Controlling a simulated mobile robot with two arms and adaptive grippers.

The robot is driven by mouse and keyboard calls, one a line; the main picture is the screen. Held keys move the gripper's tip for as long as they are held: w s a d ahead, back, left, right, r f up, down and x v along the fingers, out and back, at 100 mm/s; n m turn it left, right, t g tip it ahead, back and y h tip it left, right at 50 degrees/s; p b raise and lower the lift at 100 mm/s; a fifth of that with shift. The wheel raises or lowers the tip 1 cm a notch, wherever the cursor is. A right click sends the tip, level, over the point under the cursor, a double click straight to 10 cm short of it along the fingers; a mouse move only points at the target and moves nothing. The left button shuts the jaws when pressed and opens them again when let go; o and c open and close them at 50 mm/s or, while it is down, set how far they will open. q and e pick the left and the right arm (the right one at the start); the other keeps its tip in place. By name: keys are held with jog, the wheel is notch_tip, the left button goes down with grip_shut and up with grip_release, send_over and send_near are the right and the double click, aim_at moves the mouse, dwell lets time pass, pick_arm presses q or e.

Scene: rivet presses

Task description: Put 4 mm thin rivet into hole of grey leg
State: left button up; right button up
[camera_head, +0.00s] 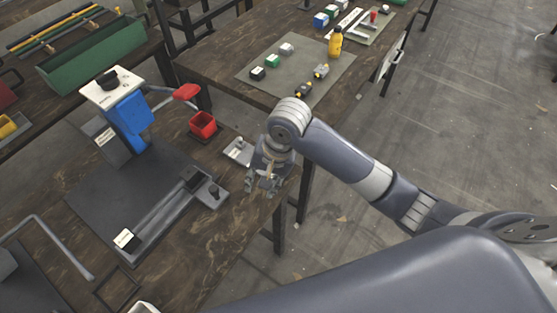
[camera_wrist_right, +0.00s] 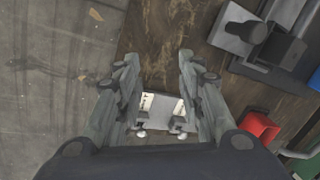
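My right gripper (camera_head: 262,184) is at the near right edge of the brown workbench. In the right wrist view its fingers (camera_wrist_right: 160,82) are spread apart with no object seen held between them. Below the fingers is a small pale plate (camera_wrist_right: 163,108) with white labels and small round-headed pegs, which may be the rivets; their sizes cannot be read. This plate (camera_head: 236,153) also shows in the head view, just behind and left of the gripper. A long grey bar (camera_head: 165,211), possibly the grey leg, lies on the press base; its hole cannot be made out. My left gripper is not in view.
The blue and white rivet press (camera_head: 128,112) with a red handle (camera_head: 187,91) stands left. A red bin (camera_head: 203,125) is behind the plate. A dark block (camera_head: 194,178) and knob (camera_head: 213,191) sit at the bar's end. A second table (camera_head: 215,66) is behind.

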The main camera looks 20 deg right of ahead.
jog(key=w+d+r+m+g+h, duration=0.1)
jog(key=w+d+r+m+h, duration=0.2)
jog(key=w+d+r+m, duration=0.5)
jog(key=f, duration=0.2)
jog(key=s+f, duration=0.1)
jog(key=f, duration=0.1)
jog(key=shift+a, duration=0.2)
jog(key=f, duration=0.2)
jog(key=a+f+p, duration=0.1)
jog(key=f, duration=0.1)
jog(key=shift+s+a+f, duration=0.1)
jog(key=shift+f, duration=0.6)
jog(key=shift+c, duration=0.5)
grip_shut()
